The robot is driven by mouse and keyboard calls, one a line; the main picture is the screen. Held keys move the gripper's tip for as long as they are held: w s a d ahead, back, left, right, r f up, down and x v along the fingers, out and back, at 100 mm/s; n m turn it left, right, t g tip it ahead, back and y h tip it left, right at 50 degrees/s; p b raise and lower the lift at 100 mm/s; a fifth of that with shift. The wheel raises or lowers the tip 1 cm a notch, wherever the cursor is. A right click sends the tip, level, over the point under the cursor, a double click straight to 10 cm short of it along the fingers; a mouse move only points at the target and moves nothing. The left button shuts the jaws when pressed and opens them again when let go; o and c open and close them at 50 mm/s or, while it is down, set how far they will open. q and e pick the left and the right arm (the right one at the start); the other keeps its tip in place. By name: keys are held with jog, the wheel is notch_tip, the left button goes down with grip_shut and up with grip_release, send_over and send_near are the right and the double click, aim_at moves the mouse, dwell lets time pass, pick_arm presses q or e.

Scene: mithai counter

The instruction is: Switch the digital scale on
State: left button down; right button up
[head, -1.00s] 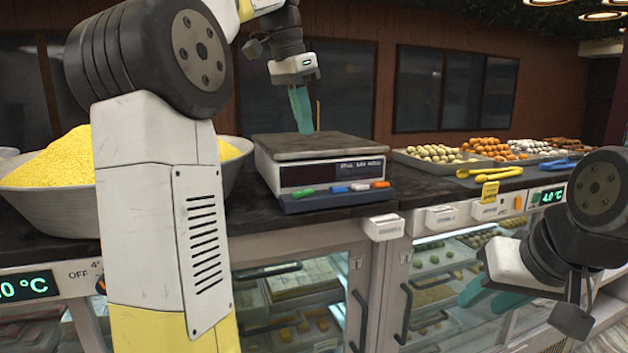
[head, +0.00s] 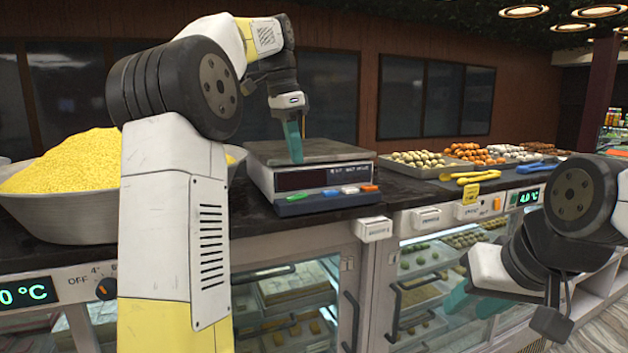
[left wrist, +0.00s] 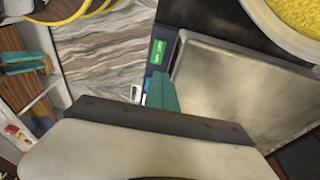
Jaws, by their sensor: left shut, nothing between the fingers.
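The digital scale (head: 310,152) stands on the dark counter, a flat metal pan on a pale body. Its display (head: 300,179) is dark, with no digits lit. The front strip carries a green button (head: 298,197), blue and white ones, and an orange one (head: 370,188). My left gripper (head: 297,158) is shut and empty, pointing down in front of the pan or over its front part. In the left wrist view its teal fingers (left wrist: 161,92) overlap the button strip beside the green button (left wrist: 157,52); contact cannot be told. My right gripper (head: 472,300) is open and empty before the cabinets.
A bowl of yellow grains (head: 62,180) stands left of the scale, partly behind my left arm. Sweet trays (head: 430,170) and yellow tongs (head: 470,177) lie to the right. Glass-fronted cabinets run below the counter edge.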

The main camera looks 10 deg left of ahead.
aim_at(304, 192)
pick_arm(q)
jog(key=f, duration=0.4)
jog(key=d+f, duration=0.1)
jog(key=f, duration=0.1)
jog(key=shift+w+f, duration=0.35)
